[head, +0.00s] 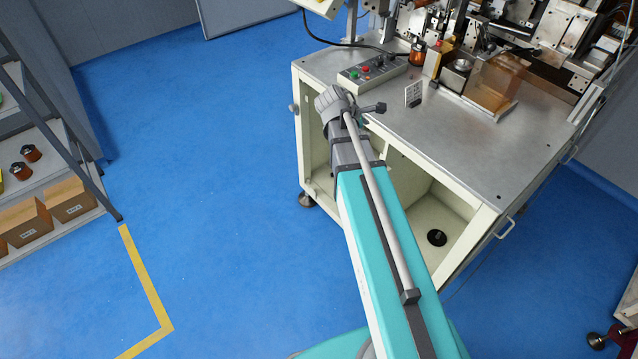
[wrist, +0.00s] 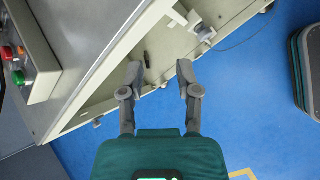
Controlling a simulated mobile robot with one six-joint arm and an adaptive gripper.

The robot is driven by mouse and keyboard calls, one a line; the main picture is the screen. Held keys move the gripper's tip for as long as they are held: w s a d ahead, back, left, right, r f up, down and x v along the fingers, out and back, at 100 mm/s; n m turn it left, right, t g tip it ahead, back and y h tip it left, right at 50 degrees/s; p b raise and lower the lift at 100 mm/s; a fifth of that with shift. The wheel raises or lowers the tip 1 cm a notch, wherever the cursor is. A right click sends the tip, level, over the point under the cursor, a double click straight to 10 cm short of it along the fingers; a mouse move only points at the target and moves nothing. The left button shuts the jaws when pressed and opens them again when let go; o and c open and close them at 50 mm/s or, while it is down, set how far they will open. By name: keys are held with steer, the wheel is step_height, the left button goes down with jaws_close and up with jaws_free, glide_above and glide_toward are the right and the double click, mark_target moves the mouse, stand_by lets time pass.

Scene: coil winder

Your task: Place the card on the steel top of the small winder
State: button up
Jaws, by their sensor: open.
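A small white card (head: 413,92) with dark print stands upright on the steel top (head: 455,130) of the winder, with a dark piece at its foot. The card does not show in the wrist view. My gripper (head: 374,108) is at the winder's front edge, left of the card and apart from it in the head view; my arm partly hides it. In the wrist view my gripper (wrist: 158,76) is open, with nothing between its fingers. The steel top also shows at the upper left there (wrist: 95,25).
A control box (head: 372,72) with coloured buttons sits on the top behind my gripper. The cabinet below is open-fronted. A shelf with boxes (head: 70,199) is at the left. Blue floor lies clear between.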

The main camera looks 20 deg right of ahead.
steer(key=s+a+f+m+g+y, duration=0.1)
steer(key=s+a+m+y, duration=0.3)
steer(key=a, duration=0.5)
steer(key=s+a+f+m+g+y, duration=0.1)
steer(key=s+a+f+m+y, duration=0.2)
steer(key=s+a+m, duration=0.6)
steer(key=shift+s+a+f+m+y, duration=0.15)
steer(key=shift+s+f+m+y, duration=0.05)
steer(key=shift+f+m+y, duration=0.25)
steer(key=shift+r, duration=0.1)
